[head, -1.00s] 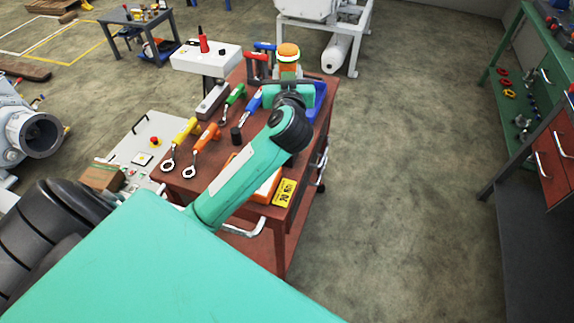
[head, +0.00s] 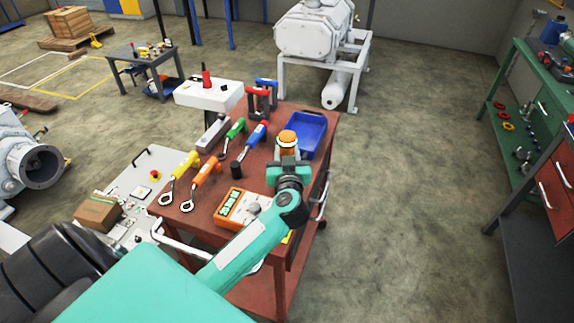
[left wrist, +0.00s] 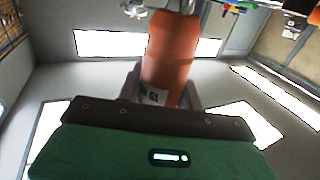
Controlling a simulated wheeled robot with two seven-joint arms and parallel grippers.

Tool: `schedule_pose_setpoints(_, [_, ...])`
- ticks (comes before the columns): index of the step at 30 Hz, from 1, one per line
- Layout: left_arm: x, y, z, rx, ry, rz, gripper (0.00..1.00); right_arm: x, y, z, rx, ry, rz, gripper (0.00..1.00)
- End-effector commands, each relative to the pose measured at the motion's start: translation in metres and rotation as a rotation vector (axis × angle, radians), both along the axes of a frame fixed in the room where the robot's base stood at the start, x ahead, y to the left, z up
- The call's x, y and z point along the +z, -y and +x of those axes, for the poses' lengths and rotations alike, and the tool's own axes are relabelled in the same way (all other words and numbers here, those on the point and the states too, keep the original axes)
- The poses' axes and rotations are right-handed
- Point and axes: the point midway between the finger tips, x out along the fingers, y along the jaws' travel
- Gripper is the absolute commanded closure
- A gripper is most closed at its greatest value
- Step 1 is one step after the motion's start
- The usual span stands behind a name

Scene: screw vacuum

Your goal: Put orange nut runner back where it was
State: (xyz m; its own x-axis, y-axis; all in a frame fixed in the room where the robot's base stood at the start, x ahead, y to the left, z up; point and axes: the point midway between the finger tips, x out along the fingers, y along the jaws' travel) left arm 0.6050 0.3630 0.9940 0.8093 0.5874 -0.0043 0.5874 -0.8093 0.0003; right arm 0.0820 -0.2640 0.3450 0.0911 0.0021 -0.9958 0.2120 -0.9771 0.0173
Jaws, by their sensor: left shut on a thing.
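The orange nut runner (head: 287,138) is held upright in my left gripper (head: 287,154), above the right part of the red-brown workbench (head: 259,181). Only its rounded orange top with a pale band shows in the head view. In the left wrist view its orange cylindrical body (left wrist: 171,50), with a white label, stands between the jaws (left wrist: 160,110), which are shut on it. Its lower end is hidden in the head view by my gripper and wrist. My right gripper is not in view.
A blue tray (head: 322,124) lies behind my gripper. An orange meter (head: 232,207) lies left of my wrist. Wrenches with yellow (head: 186,164), orange (head: 208,170), green (head: 236,127) and blue (head: 257,135) handles lie leftward, with a black cylinder (head: 236,169). Floor right of the bench is clear.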

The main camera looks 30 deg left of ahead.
Motion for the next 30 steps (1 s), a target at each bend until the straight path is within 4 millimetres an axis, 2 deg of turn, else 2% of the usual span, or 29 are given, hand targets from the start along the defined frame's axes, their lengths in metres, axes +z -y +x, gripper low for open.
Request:
schedule_pose_setpoints(6, [-0.031,0.000,0.000,0.000,-0.001,0.001,1.00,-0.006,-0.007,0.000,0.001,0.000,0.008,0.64])
schedule_pose_setpoints(9, [-0.039,0.000,0.000,0.000,0.000,0.000,1.00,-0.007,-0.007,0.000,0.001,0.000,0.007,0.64])
schedule_pose_setpoints(20, [-0.040,0.000,0.000,0.000,0.001,0.001,1.00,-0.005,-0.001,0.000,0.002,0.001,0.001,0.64])
schedule_pose_setpoints(30, [-0.053,0.001,-0.001,-0.002,-0.005,0.000,1.00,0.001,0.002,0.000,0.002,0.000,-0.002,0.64])
